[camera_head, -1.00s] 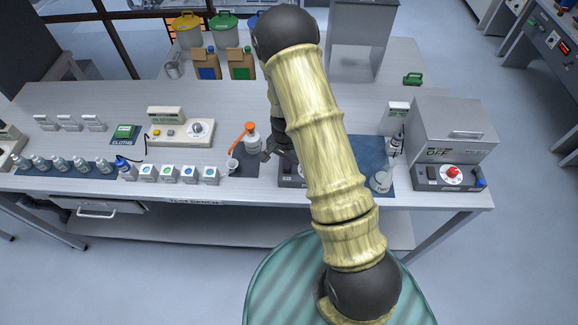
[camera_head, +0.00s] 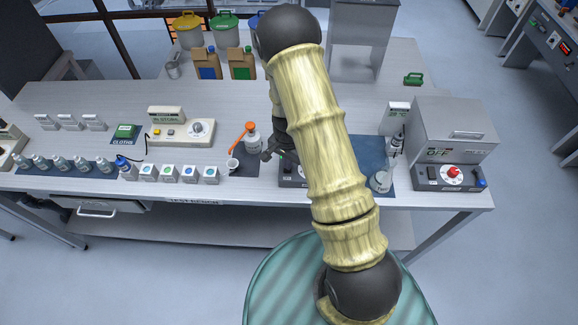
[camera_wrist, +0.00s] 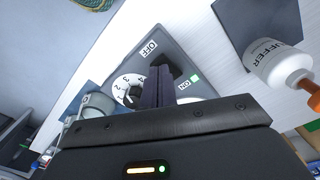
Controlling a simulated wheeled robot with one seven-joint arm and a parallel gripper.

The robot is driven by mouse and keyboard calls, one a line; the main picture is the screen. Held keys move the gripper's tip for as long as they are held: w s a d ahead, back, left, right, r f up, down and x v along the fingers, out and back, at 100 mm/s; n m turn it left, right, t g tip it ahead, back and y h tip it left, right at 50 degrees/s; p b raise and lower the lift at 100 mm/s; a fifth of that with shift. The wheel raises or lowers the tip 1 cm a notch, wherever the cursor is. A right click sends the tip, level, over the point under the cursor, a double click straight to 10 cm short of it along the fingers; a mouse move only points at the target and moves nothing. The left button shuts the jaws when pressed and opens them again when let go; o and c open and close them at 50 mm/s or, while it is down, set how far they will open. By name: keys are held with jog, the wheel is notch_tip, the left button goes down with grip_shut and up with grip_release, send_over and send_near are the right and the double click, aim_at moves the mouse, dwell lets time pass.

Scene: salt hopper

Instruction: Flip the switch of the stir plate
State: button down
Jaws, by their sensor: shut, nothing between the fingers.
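The stir plate (camera_head: 292,181) stands on the bench's front edge in the head view, mostly hidden behind my arm. In the wrist view its grey panel (camera_wrist: 150,28) shows a white numbered dial (camera_wrist: 127,90), an OFF label, an ON label and a small green square beside ON. The black switch (camera_wrist: 172,62) sits between the two labels, partly covered by my fingers. My gripper (camera_wrist: 161,72) is shut and empty, its tips right at the switch; I cannot tell whether they touch. It also shows in the head view (camera_head: 267,155), just left of my arm.
A white bottle with an orange tip (camera_head: 252,137) stands close left of my gripper; its BUFFER label shows in the wrist view (camera_wrist: 275,62). A small white cup (camera_head: 232,165) and several boxes stand farther left. A grey device with a red knob (camera_head: 450,177) stands right.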

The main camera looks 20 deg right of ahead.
jog(key=shift+f+b, duration=0.7)
jog(key=shift+f, duration=0.25)
dwell(0.6)
jog(key=shift+r, duration=0.1)
jog(key=shift+r+p, duration=2.6)
jog(key=shift+r, duration=0.9)
jog(key=s+r+n+t+b, duration=0.2)
jog(key=s+r+n+b, duration=0.7)
jog(key=s+r, duration=0.3)
jog(key=shift+s+d+r+n+t+b, duration=0.15)
jog(key=shift+s+d+n+t+b, duration=0.25)
jog(key=shift+s, duration=0.75)
